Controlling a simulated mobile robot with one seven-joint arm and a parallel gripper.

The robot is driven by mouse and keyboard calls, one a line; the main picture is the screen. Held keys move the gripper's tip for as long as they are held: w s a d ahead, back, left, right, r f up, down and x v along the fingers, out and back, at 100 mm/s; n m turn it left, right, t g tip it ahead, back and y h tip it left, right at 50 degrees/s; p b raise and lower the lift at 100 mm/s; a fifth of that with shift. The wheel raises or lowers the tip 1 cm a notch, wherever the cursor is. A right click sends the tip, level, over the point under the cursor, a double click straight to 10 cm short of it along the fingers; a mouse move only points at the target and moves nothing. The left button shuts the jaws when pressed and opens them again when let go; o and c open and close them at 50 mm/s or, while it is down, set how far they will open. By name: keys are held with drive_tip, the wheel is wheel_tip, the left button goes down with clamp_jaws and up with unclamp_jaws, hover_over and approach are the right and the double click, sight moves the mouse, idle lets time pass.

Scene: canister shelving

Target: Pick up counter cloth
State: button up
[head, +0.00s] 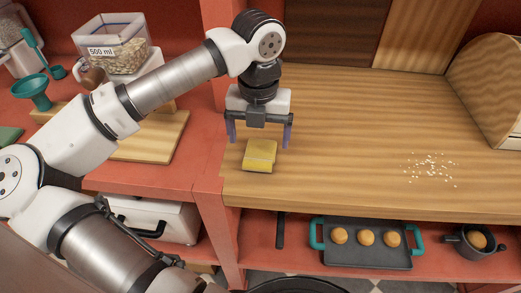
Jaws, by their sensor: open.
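The counter cloth (260,155) is a small folded yellow pad. It lies flat on the wooden counter (330,155), near its left front edge. My gripper (260,143) points down above the cloth, with its two purple fingers apart, one to the left and one to the right of the cloth. The fingers hold nothing. I cannot tell exactly how high the fingertips are above the counter.
White crumbs (431,169) lie on the counter at right, before a rounded wooden box (490,90). A tray (367,244) with rolls and a dark pot (474,243) sit below. A container (110,45) and a teal funnel (33,91) stand left. The counter's middle is clear.

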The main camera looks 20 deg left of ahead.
sight(259, 152)
drive_tip(key=shift+s+d+f+p, duration=0.1)
drive_tip(key=shift+f+p, duration=0.95)
drive_tip(key=shift+f, duration=1.75)
drive_tip(key=c, duration=1.1)
drive_tip(key=shift+o, duration=0.2)
drive_tip(key=shift+r, duration=0.15)
